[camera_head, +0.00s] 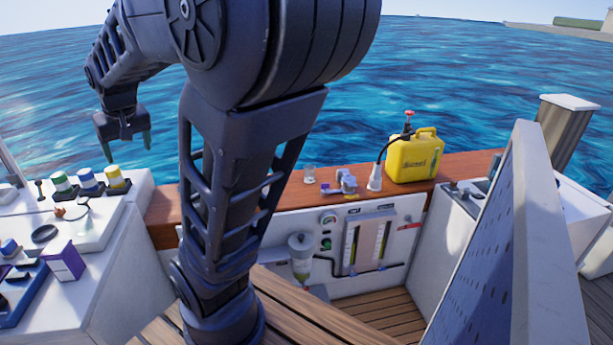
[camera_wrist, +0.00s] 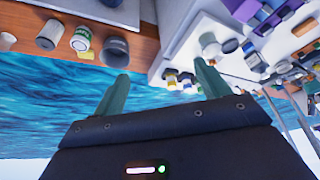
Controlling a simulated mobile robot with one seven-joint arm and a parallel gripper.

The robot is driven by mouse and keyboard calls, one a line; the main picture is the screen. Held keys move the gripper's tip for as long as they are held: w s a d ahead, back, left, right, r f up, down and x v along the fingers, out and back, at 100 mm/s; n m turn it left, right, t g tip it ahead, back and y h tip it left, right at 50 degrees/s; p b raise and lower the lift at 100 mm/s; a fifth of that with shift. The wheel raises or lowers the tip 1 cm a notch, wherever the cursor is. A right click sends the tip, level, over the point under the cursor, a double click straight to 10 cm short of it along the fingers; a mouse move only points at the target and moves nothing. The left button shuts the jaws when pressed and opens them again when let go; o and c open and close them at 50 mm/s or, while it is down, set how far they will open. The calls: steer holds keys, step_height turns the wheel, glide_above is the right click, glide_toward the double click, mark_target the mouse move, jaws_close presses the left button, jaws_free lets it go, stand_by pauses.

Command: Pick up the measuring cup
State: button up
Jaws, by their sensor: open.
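A small clear cup (camera_head: 310,173), which looks like the measuring cup, stands upright on the wooden ledge right of my arm in the head view. I cannot surely pick it out in the wrist view. My gripper (camera_head: 123,142) is open and empty, high at the left, out over the water side and well apart from the cup. Its two greenish fingers also show spread in the wrist view (camera_wrist: 162,75).
The wooden ledge (camera_head: 460,163) also bears a grey fitting (camera_head: 345,184), a white conical container (camera_head: 375,178) and a yellow jug (camera_head: 413,157). Several coloured-lid containers (camera_head: 88,180) stand at left. A tall panel (camera_head: 520,240) rises at right.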

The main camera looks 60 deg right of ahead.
steer(key=w+d+f+m+h, duration=0.1)
steer(key=w+d+f+m, duration=0.2)
steer(key=d, duration=0.9)
steer(key=w+d+f+m+g, duration=0.1)
steer(key=w+d+f, duration=0.35)
steer(key=d, duration=0.75)
steer(key=w+d+f+m+h, duration=0.1)
steer(key=w+d+f+m, duration=0.3)
steer(key=d, duration=0.9)
steer(key=m+g+h, duration=0.2)
steer(key=m, duration=0.2)
glide_above(310, 173)
step_height(310, 173, down, 22)
steer(key=x, duration=0.6)
steer(key=a+x, duration=0.1)
steer(key=x, duration=0.3)
steer(key=shift+w+f, duration=0.25)
steer(key=c, duration=1.1)
